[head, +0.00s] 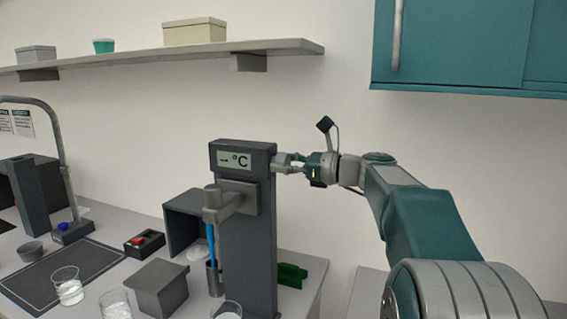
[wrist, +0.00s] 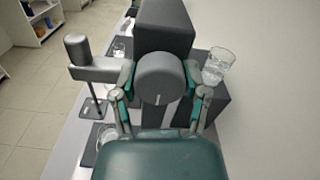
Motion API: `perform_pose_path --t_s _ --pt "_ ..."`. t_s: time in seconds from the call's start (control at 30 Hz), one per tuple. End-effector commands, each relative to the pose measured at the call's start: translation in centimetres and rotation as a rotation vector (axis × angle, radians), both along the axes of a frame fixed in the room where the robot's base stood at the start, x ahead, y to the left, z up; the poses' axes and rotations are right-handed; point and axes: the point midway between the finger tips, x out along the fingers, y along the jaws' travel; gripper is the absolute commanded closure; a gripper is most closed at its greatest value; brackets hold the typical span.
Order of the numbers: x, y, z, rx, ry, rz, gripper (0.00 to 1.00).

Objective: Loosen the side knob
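The rig is a dark grey upright column (head: 260,240) with a display reading "– °C" (head: 234,161). The side knob (wrist: 161,78) is a round grey knob with a short white mark near its lower edge, facing the wrist camera. My gripper (head: 285,163) is at the right side of the column, near its top. In the wrist view my gripper (wrist: 161,72) has one finger on each side of the knob, both very close to its rim. I cannot tell whether the fingers press on it. The knob is mostly hidden by my gripper in the head view.
A side arm (head: 222,203) on the column holds a blue rod (head: 211,243). Glass beakers (head: 68,286) and a grey block (head: 159,286) stand on the bench. A shelf (head: 165,54) and a teal cabinet (head: 465,45) hang above. The air right of the column is clear besides my arm.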

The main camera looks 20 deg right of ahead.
Motion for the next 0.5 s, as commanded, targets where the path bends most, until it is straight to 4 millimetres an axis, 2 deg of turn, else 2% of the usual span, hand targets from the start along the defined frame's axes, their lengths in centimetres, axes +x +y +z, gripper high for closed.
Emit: perform_pose_path --t_s 0.5 --pt "0.02 -0.03 -0.01 -0.087 -0.087 -0.001 0.89"
